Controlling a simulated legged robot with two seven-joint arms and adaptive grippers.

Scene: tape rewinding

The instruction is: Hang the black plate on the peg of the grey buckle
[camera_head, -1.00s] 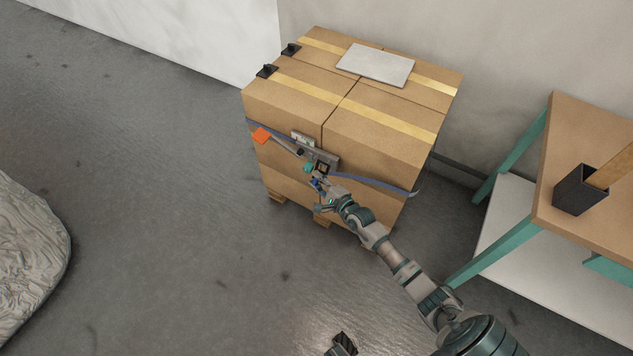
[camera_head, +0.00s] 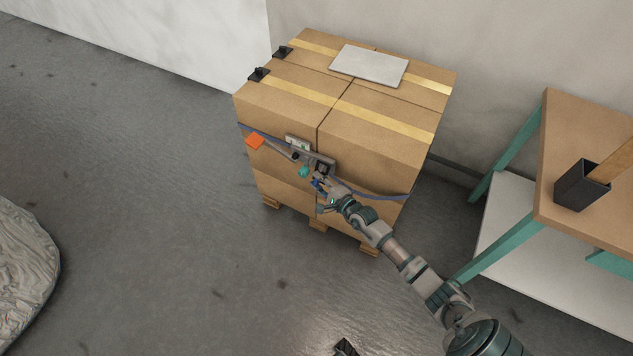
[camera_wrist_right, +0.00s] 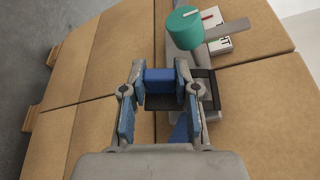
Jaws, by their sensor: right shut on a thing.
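The grey buckle (camera_head: 322,162) sits on the blue strap across the front of the stacked boxes. It has a teal knob (camera_wrist_right: 186,24) and a grey lever arm, best seen in the right wrist view. My right gripper (camera_head: 319,184) is at the buckle's lower side. In the right wrist view its fingers (camera_wrist_right: 156,90) are shut on the black plate (camera_wrist_right: 165,103), which has a blue block (camera_wrist_right: 160,80) on it. A black square frame (camera_wrist_right: 213,90) lies just right of the fingers, against the buckle. The peg cannot be told apart clearly. My left gripper is not seen.
The boxes (camera_head: 375,144) stand on a wooden pallet, with a blue strap (camera_head: 382,196) around them. A grey sheet (camera_head: 370,65) and two black clips lie on top. An orange piece (camera_head: 255,142) shows left of the buckle. A table (camera_head: 555,150) with a black holder (camera_head: 580,188) stands right.

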